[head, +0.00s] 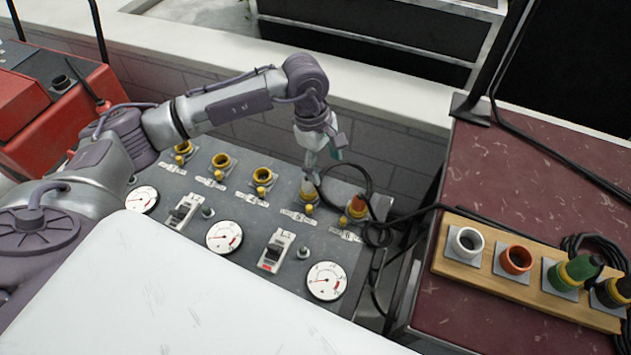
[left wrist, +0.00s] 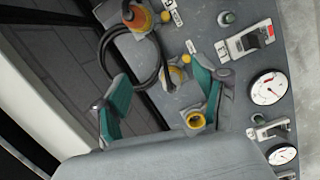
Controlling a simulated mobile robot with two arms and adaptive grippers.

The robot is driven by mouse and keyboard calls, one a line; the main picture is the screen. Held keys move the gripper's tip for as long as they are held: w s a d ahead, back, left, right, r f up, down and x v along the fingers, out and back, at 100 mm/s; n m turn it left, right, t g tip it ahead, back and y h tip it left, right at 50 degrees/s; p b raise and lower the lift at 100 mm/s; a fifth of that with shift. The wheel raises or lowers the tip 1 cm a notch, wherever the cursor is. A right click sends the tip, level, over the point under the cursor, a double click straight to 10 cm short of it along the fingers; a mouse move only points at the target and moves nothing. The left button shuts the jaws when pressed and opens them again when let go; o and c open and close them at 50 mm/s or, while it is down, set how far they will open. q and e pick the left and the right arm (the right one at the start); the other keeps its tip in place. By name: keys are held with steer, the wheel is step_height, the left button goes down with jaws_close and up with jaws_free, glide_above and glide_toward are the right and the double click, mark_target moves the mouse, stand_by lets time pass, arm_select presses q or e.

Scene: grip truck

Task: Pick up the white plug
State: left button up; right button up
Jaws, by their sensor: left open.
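The pale, whitish plug (head: 309,187) appears to sit in a yellow-ringed socket on the grey panel, second from the right in its row. A black cable loops from it to the right. In the left wrist view the plug (left wrist: 171,82) shows end-on and small, between the fingers. My left gripper (head: 321,158) is above this plug, pointing down. In the left wrist view its two teal-padded fingers (left wrist: 160,97) are apart, on either side of the plug, with nothing clamped. The fingers partly hide the plug in the head view. My right gripper is not in view.
An orange-red plug (head: 357,207) with a black cable stands close to the right. Empty yellow sockets (head: 221,161) lie left. A wooden board (head: 470,268) on the maroon surface (head: 445,308) holds white and red open sockets and green and black plugs.

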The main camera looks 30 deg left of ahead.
mark_target(308, 185)
arm_select(q)
steer(key=a, duration=0.1)
steer(key=a+y, duration=0.1)
steer(key=a, duration=0.1)
steer(key=w+a+y, duration=0.1)
steer(key=a, duration=0.1)
steer(key=shift+w+r, duration=0.1)
steer(key=shift+r, duration=0.2)
step_height(308, 185, down, 7)
steer(key=shift+p, duration=0.35)
steer(key=shift+f, duration=0.9)
step_height(308, 185, down, 5)
steer(key=shift+d+r+p, duration=0.15)
steer(key=shift+p, duration=0.4)
steer(key=c, duration=1.3)
